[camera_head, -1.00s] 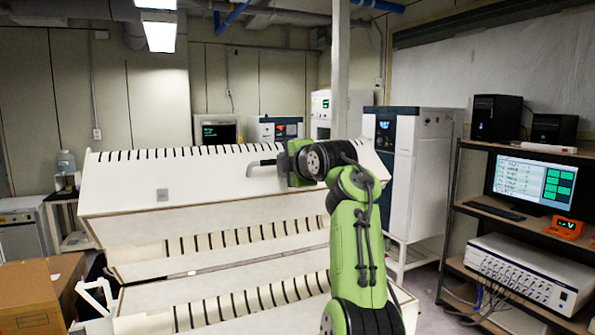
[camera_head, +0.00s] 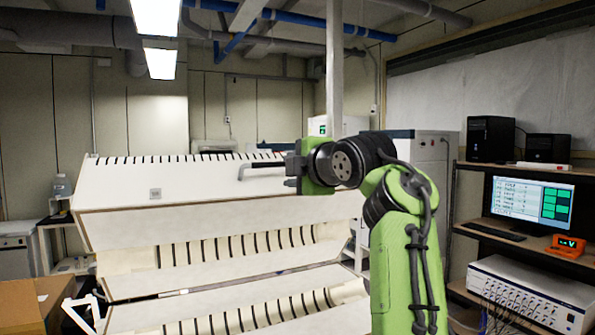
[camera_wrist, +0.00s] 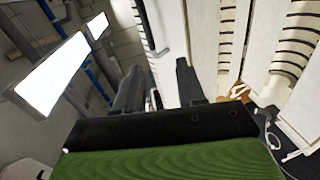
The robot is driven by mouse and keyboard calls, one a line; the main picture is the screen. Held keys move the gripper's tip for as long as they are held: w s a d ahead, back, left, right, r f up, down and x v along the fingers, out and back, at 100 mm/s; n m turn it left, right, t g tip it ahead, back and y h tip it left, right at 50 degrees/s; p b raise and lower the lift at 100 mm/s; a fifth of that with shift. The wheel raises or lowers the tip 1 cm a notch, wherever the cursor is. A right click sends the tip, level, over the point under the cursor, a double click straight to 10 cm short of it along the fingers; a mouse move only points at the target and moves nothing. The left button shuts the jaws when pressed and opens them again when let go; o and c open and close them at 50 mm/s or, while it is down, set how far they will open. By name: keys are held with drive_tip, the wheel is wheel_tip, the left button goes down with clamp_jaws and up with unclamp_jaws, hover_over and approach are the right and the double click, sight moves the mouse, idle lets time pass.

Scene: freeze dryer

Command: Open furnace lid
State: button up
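The furnace lid (camera_head: 200,190) is a long white panel with a row of dark slots along its top edge, tilted above the slotted furnace body. A grey bar handle (camera_head: 258,165) stands out from its front face, right of a small grey label. My gripper (camera_head: 290,172) is at the right end of the handle, pointing left. In the wrist view my gripper's two dark fingers (camera_wrist: 160,85) are spread apart with a gap between them, and a dark bar (camera_wrist: 152,30) shows beyond them. I cannot tell whether the fingers touch the handle. My arm hides the lid's right end.
A shelf at the right holds computers, a monitor (camera_head: 530,200), an orange device (camera_head: 567,245) and a white instrument box (camera_head: 530,293). A white cabinet (camera_head: 433,175) stands behind my arm. A cardboard box (camera_head: 32,300) is at the lower left.

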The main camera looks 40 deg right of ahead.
drive_tip(key=w+a+f+m+t+h+b, duration=0.2)
drive_tip(key=w+a+f+m+h+b, duration=0.15)
drive_tip(key=w, duration=0.55)
drive_tip(key=m+h, duration=0.3)
drive_tip(key=h, duration=0.4)
approach(275, 166)
drive_tip(key=shift+y, duration=0.35)
drive_tip(key=p+x, duration=0.4)
drive_tip(key=r+p+x, duration=0.1)
drive_tip(key=p+x, duration=0.4)
drive_tip(key=shift+d, duration=0.15)
drive_tip(key=shift+w+d+r+p, duration=0.15)
drive_tip(key=shift+w+d+p, duration=0.2)
drive_tip(key=shift+w+p, duration=0.15)
clamp_jaws()
